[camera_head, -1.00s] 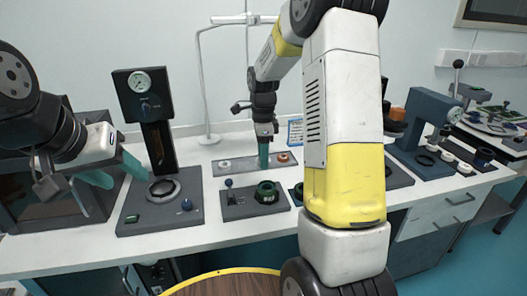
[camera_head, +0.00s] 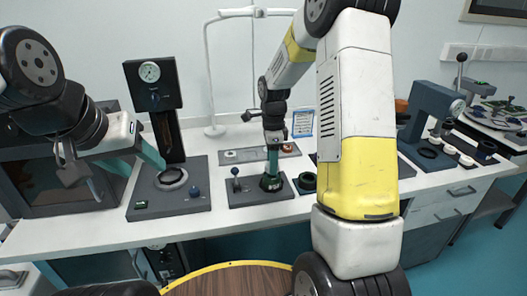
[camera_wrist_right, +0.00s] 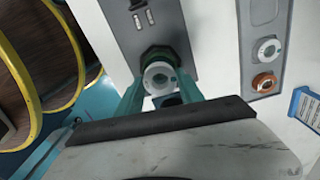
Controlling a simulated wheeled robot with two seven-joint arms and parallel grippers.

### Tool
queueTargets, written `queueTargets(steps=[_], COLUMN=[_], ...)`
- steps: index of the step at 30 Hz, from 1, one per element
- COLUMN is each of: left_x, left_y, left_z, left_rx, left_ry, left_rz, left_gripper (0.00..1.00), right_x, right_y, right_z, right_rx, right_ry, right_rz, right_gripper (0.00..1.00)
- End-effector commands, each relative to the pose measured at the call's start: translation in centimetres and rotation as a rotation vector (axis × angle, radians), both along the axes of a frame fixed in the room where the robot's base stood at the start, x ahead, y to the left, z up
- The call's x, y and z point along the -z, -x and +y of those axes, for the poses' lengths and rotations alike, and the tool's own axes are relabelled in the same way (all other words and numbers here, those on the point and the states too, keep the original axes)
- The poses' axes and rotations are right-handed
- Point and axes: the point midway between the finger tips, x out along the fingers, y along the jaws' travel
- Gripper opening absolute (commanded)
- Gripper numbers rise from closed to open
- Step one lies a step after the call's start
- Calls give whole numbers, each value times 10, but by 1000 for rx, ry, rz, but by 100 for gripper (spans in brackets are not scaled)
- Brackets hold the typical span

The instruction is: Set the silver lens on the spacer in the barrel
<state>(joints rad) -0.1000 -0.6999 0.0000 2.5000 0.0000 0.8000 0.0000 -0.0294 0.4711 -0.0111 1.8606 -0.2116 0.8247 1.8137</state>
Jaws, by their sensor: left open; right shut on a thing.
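The barrel (camera_head: 271,184) is a dark green round holder on a grey base plate in the head view; it also shows in the wrist view (camera_wrist_right: 157,52). My right gripper (camera_head: 272,174) points down at the barrel. In the wrist view its teal fingers (camera_wrist_right: 160,88) are shut on a pale silver ring-shaped piece, the silver lens (camera_wrist_right: 159,77), over the barrel's opening. I cannot tell whether the lens touches anything inside; the spacer is hidden. My left gripper (camera_head: 147,168) is open and empty at the left, near the gauge press.
A grey tray (camera_head: 258,154) behind the barrel holds a pale piece (camera_wrist_right: 268,51) and a copper-coloured piece (camera_wrist_right: 264,83). A gauge press (camera_head: 152,85) stands left. A small lever (camera_head: 235,177) stands beside the barrel.

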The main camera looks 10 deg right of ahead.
Motion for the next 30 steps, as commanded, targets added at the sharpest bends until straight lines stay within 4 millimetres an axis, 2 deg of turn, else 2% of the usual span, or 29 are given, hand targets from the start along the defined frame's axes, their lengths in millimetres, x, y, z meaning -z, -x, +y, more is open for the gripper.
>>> queueTargets(steps=[14,30], left_x=[0,0], left_y=[0,0], left_z=[0,0], left_rx=[0,0], left_ry=[0,0], left_rz=[0,0], left_gripper=[53,53], right_x=[0,10], right_y=[0,0], right_z=[0,0], right_rx=[0,0], right_ry=[0,0], right_rz=[0,0], right_gripper=[4,4])
